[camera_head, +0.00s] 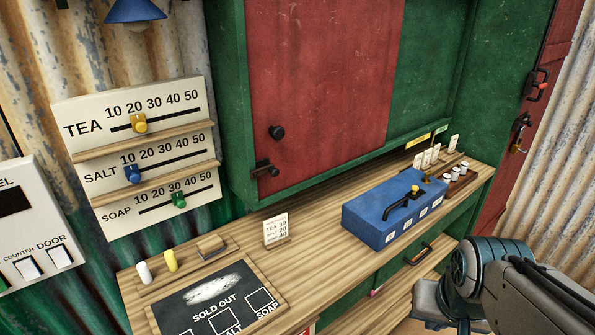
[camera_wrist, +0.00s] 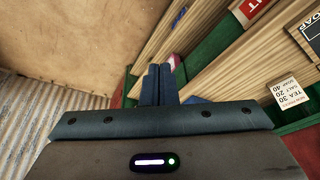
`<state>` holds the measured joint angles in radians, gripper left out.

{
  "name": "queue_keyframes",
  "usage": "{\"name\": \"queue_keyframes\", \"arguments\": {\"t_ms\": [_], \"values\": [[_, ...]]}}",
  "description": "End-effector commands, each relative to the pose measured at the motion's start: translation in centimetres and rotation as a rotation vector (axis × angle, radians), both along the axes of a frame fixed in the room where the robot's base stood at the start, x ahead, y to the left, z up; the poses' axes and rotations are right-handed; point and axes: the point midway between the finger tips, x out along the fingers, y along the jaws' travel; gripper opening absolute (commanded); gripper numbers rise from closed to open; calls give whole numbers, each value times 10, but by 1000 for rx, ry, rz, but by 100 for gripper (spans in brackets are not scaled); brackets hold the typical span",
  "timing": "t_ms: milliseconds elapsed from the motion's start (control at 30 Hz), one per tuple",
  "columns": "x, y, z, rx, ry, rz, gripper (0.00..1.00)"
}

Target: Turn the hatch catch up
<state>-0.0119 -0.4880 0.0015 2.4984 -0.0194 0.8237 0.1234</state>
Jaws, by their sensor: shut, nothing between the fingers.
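The hatch is a red panel (camera_head: 325,75) in a green frame (camera_head: 237,110), upright above the counter. Its catch (camera_head: 265,169) is a small dark piece at the panel's lower left edge, lying roughly sideways across panel and frame. A round black knob (camera_head: 277,132) sits just above it. My gripper (camera_wrist: 158,70) shows in the wrist view with its two dark fingers together and nothing between them. It is low in front of the counter, well away from the catch, which the wrist view does not show. In the head view my arm is at the lower right.
The wooden counter (camera_head: 330,232) bears a blue box (camera_head: 375,222) with a black handle, a small price card (camera_head: 276,230) and a sold-out board (camera_head: 215,300). The price card stands below the catch. A slider board (camera_head: 90,110) hangs to the left.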

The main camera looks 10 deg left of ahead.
Motion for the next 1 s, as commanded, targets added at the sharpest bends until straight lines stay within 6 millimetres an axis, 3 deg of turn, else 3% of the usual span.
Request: {"name": "queue_keyframes", "arguments": {"t_ms": [267, 600, 800, 1000], "values": [[84, 30, 5, 183, -261, -353, 0], [173, 111, 23, 739, -462, -724, 0], [202, 172, 37, 1156, -396, -875, 0], [212, 219, 49, 1477, -231, -971, 0]]}}
